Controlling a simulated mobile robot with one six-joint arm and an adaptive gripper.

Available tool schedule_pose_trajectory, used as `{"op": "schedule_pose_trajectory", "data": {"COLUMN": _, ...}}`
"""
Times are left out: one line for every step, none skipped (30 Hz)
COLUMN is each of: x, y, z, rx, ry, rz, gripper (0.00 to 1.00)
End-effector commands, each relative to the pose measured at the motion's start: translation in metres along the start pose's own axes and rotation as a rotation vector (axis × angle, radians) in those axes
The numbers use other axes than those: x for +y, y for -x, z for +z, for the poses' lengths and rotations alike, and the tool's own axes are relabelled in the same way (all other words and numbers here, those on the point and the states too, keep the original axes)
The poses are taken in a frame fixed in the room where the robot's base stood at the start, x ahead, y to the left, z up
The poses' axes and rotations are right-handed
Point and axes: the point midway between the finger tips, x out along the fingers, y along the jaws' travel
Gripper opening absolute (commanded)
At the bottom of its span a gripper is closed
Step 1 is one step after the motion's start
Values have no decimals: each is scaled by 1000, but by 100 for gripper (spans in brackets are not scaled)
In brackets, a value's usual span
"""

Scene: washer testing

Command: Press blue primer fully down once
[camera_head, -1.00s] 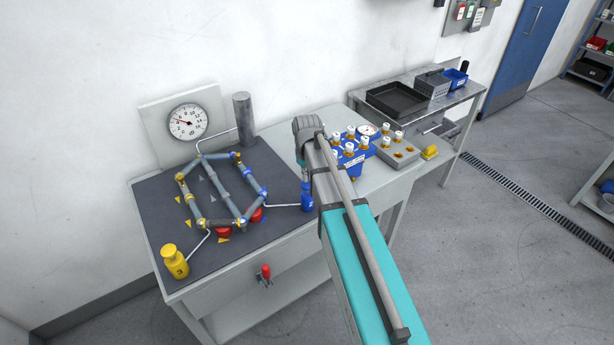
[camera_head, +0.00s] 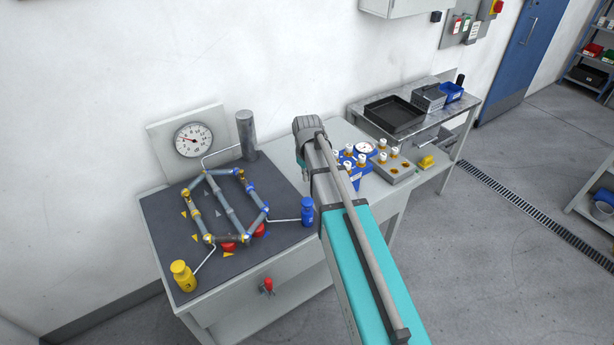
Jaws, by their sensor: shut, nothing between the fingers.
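The blue primer (camera_head: 307,213), a small blue bottle shape with a narrower top, stands upright at the right edge of the dark mat in the camera_head view. A thin pale pipe runs from it to the pipe frame (camera_head: 228,205). My gripper (camera_head: 304,176) shows only as a small tip below the end of my arm, partly hidden by the arm. It is shut and empty, above the primer in the picture, with a small gap between them. The yellow primer (camera_head: 182,276) stands at the mat's front left corner.
A pressure gauge (camera_head: 193,139) and a grey cylinder (camera_head: 246,135) stand behind the pipe frame. Red knobs (camera_head: 228,246) sit at its front. To the right are a blue valve rack (camera_head: 350,181) and a grey block (camera_head: 396,172) with white-topped fittings.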

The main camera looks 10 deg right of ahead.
Motion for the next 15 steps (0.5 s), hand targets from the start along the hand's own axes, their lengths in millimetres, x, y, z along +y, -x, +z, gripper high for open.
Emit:
{"op": "schedule_pose_trajectory", "data": {"x": 0, "y": 8, "z": 0, "rx": 0, "ry": 0, "rz": 0, "gripper": 0}}
{"op": "schedule_pose_trajectory", "data": {"x": 0, "y": 10, "z": 0, "rx": 0, "ry": 0, "rz": 0, "gripper": 0}}
{"op": "schedule_pose_trajectory", "data": {"x": 0, "y": 12, "z": 0, "rx": 0, "ry": 0, "rz": 0, "gripper": 0}}
{"op": "schedule_pose_trajectory", "data": {"x": 0, "y": 13, "z": 0, "rx": 0, "ry": 0, "rz": 0, "gripper": 0}}
{"op": "schedule_pose_trajectory", "data": {"x": 0, "y": 14, "z": 0, "rx": 0, "ry": 0, "rz": 0, "gripper": 0}}
{"op": "schedule_pose_trajectory", "data": {"x": 0, "y": 16, "z": 0, "rx": 0, "ry": 0, "rz": 0, "gripper": 0}}
{"op": "schedule_pose_trajectory", "data": {"x": 0, "y": 16, "z": 0, "rx": 0, "ry": 0, "rz": 0, "gripper": 0}}
{"op": "schedule_pose_trajectory", "data": {"x": 0, "y": 17, "z": 0, "rx": 0, "ry": 0, "rz": 0, "gripper": 0}}
{"op": "schedule_pose_trajectory", "data": {"x": 0, "y": 18, "z": 0, "rx": 0, "ry": 0, "rz": 0, "gripper": 0}}
{"op": "schedule_pose_trajectory", "data": {"x": 0, "y": 18, "z": 0, "rx": 0, "ry": 0, "rz": 0, "gripper": 0}}
{"op": "schedule_pose_trajectory", "data": {"x": 0, "y": 19, "z": 0, "rx": 0, "ry": 0, "rz": 0, "gripper": 0}}
{"op": "schedule_pose_trajectory", "data": {"x": 0, "y": 19, "z": 0, "rx": 0, "ry": 0, "rz": 0, "gripper": 0}}
{"op": "schedule_pose_trajectory", "data": {"x": 0, "y": 19, "z": 0, "rx": 0, "ry": 0, "rz": 0, "gripper": 0}}
{"op": "schedule_pose_trajectory", "data": {"x": 0, "y": 19, "z": 0, "rx": 0, "ry": 0, "rz": 0, "gripper": 0}}
{"op": "schedule_pose_trajectory", "data": {"x": 0, "y": 19, "z": 0, "rx": 0, "ry": 0, "rz": 0, "gripper": 0}}
